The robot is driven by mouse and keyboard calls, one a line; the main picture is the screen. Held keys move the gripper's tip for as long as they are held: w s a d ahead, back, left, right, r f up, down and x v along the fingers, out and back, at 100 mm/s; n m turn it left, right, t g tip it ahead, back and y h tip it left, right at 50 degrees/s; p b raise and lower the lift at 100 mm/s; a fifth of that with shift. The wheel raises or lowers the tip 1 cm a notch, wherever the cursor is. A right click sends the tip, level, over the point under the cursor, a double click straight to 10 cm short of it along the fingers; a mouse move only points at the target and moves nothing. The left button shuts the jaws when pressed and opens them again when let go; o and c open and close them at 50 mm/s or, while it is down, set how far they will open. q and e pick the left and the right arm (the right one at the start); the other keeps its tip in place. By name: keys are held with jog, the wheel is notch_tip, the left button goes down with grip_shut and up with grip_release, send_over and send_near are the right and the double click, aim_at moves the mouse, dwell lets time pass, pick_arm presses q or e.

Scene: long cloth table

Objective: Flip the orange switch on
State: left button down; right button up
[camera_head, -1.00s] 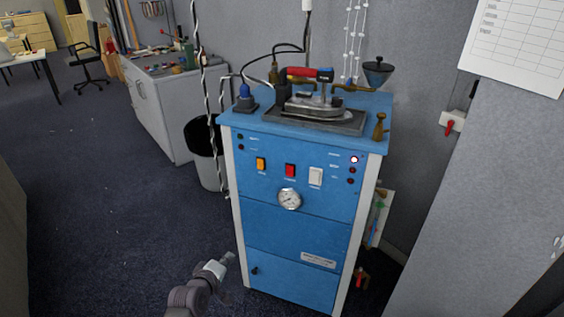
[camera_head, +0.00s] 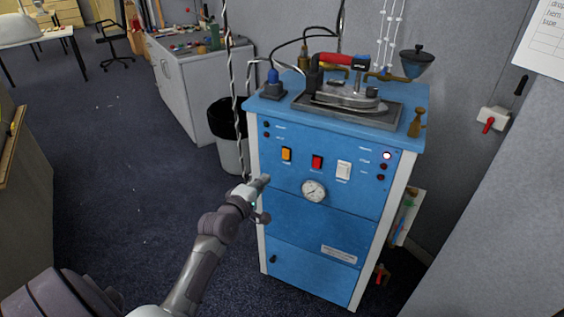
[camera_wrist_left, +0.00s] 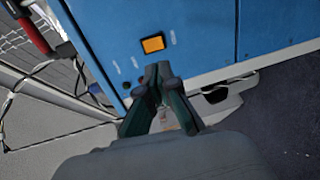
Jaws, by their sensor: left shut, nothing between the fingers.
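The orange switch (camera_head: 286,154) is a small rectangle at the upper left of the blue cabinet's (camera_head: 310,235) front panel. It also shows in the left wrist view (camera_wrist_left: 153,44), just beyond the fingertips. My left gripper (camera_head: 265,179) is in front of the cabinet's left side, lower than the switch and a little left of it. Its fingers meet at the tips with nothing between them, as the left wrist view (camera_wrist_left: 158,70) shows. It looks apart from the switch; whether it touches the panel I cannot tell. My right gripper is not in view.
A red switch (camera_head: 317,162), a white switch (camera_head: 343,170) and a round gauge (camera_head: 313,191) share the panel. An iron (camera_head: 345,95) rests on top. A cable hangs along the cabinet's left edge, near a bin (camera_head: 229,130). Floor at the left is free.

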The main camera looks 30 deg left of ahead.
aim_at(285, 159)
pick_arm(q)
jog(key=w, duration=0.3)
jog(key=w+a+f, duration=0.1)
jog(key=w, duration=0.7)
jog(key=shift+a+f, duration=0.2)
jog(key=shift+a, duration=0.05)
jog(key=shift+w+b, duration=0.3)
jog(key=shift+w, duration=0.25)
jog(key=shift+w+f, duration=0.1)
jog(key=shift+f, duration=0.1)
jog(key=shift+r, duration=0.15)
